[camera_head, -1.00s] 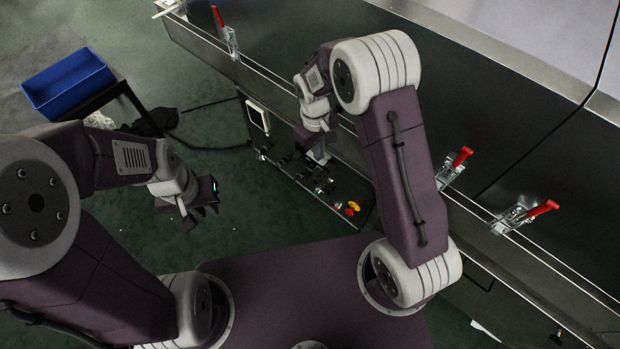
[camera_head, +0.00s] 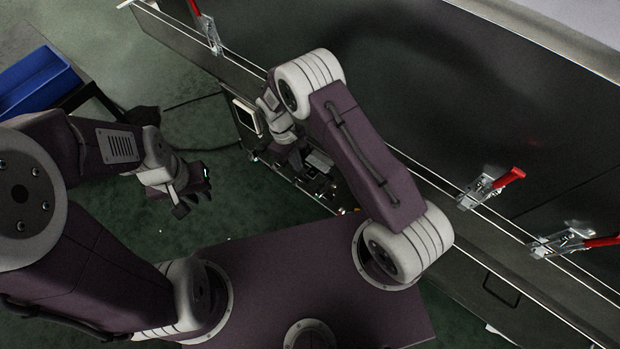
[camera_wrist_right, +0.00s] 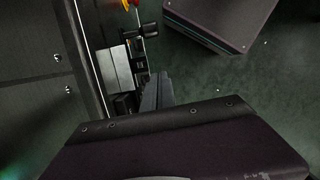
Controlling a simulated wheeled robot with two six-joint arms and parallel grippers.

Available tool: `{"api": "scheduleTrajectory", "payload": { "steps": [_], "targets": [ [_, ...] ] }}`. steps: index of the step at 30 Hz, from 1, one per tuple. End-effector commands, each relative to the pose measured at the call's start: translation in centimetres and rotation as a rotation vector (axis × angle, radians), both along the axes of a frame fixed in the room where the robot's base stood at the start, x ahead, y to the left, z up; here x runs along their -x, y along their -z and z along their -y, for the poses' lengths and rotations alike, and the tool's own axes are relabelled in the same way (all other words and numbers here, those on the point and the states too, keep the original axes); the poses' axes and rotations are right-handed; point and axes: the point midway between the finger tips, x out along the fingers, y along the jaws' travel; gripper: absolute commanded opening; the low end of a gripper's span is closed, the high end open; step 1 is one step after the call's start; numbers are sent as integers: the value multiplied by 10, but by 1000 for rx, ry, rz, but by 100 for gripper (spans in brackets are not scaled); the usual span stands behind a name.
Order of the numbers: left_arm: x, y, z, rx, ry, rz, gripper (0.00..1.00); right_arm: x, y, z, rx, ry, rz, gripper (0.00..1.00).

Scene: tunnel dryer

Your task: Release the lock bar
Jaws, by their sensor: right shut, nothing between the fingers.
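I cannot pick out a lock bar for certain. Red-handled toggle clamps sit along the dryer's lower edge: one at the upper left (camera_head: 207,32), one at the right (camera_head: 492,187) and another further right (camera_head: 575,243). My right gripper (camera_head: 322,180) is shut and empty, low beside the dryer's side, left of the two right clamps and apart from them. It shows as dark fingers in the right wrist view (camera_wrist_right: 156,92). My left gripper (camera_head: 191,190) hangs over the floor, away from the dryer; its opening is unclear.
The dark dryer wall (camera_head: 420,90) fills the right side. A control box with a pale screen (camera_head: 246,116) is below its edge, close to my right gripper. A blue bin (camera_head: 38,82) stands at the left. Green floor (camera_head: 240,205) lies open between my left gripper and the dryer.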

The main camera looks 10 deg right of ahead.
Motion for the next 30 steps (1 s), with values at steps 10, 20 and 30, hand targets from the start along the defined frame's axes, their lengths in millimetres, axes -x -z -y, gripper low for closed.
{"api": "scheduleTrajectory", "payload": {
  "steps": [10,20,30],
  "targets": [
    [0,15,0,0,0,0,18,12,60,10,1,0,-4,0],
    [0,17,0,0,0,0,18,34,85,29,1,2,-2,0],
    [0,17,0,0,0,0,18,46,78,39,0,1,0,0]
  ]
}}
